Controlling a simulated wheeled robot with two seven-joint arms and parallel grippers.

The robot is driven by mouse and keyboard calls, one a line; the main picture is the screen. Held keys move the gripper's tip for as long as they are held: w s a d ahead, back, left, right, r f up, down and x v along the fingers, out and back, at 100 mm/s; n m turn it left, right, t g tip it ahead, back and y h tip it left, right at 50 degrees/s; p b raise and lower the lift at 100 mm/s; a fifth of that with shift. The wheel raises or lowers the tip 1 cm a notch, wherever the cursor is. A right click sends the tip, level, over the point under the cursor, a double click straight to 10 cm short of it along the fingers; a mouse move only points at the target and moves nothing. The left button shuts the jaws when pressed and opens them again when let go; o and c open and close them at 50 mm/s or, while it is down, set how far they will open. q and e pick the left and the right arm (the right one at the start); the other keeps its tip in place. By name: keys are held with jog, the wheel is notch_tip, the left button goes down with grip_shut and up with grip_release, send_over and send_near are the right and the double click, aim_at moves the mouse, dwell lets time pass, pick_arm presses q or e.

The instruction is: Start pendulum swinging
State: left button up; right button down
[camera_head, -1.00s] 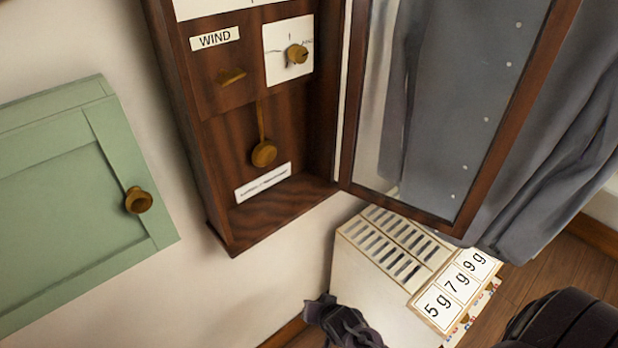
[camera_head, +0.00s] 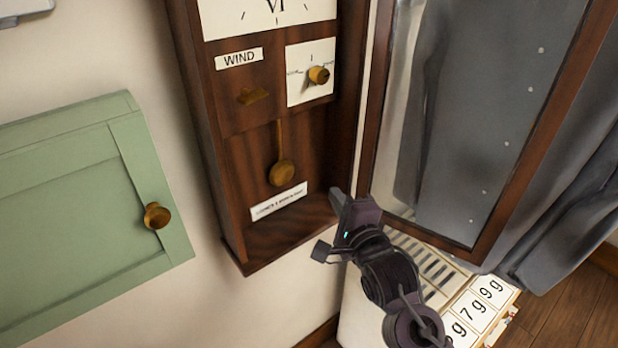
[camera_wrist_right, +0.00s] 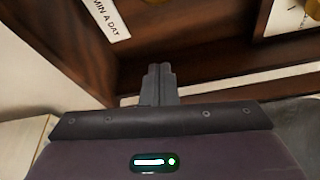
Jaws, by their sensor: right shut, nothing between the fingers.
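The wooden wall clock case (camera_head: 234,220) stands open in the head view, its glazed door (camera_head: 372,110) swung out to the right. The brass pendulum bob (camera_head: 283,173) hangs on a thin rod inside the case, above a white label strip (camera_head: 279,201). My right gripper (camera_head: 337,197) is shut and empty, at the lower right of the case opening, to the right of and below the bob, apart from it. In the right wrist view the closed fingers (camera_wrist_right: 159,84) point toward the case interior, with part of the label strip (camera_wrist_right: 106,18) at upper left. My left gripper is not in view.
A WIND key (camera_head: 254,97) and a brass knob (camera_head: 318,75) on a white plate sit above the pendulum. A green cabinet (camera_head: 80,190) is at left. A box with numbered cards (camera_head: 474,312) stands below right. Grey clothing (camera_head: 480,120) hangs behind the door.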

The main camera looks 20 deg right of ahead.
aim_at(286, 183)
jog(key=w+a+p, duration=0.1)
jog(key=w, duration=0.1)
jog(key=w+a+p, duration=0.1)
jog(key=w+p, duration=0.1)
jog(key=w, duration=0.1)
jog(key=w+a+p, duration=0.1)
jog(key=w+p, duration=0.1)
jog(key=w, duration=0.1)
jog(key=shift+r, duration=0.1)
jog(key=shift+s+a, duration=0.25)
jog(key=shift+a, duration=0.2)
jog(key=shift+w, duration=0.1)
jog(key=shift+s+a+f+m+g, duration=0.15)
jog(key=shift+s+a+m, duration=0.15)
jog(key=shift+a, duration=0.4)
jog(key=shift+s+a+m+g, duration=0.25)
jog(key=shift+a+m, duration=0.1)
jog(key=shift+a, duration=0.35)
jog(key=shift+s+a+f+m+g, duration=0.1)
jog(key=shift+s+a+m, duration=0.2)
jog(key=shift+a, duration=0.4)
jog(key=shift+w, duration=0.1)
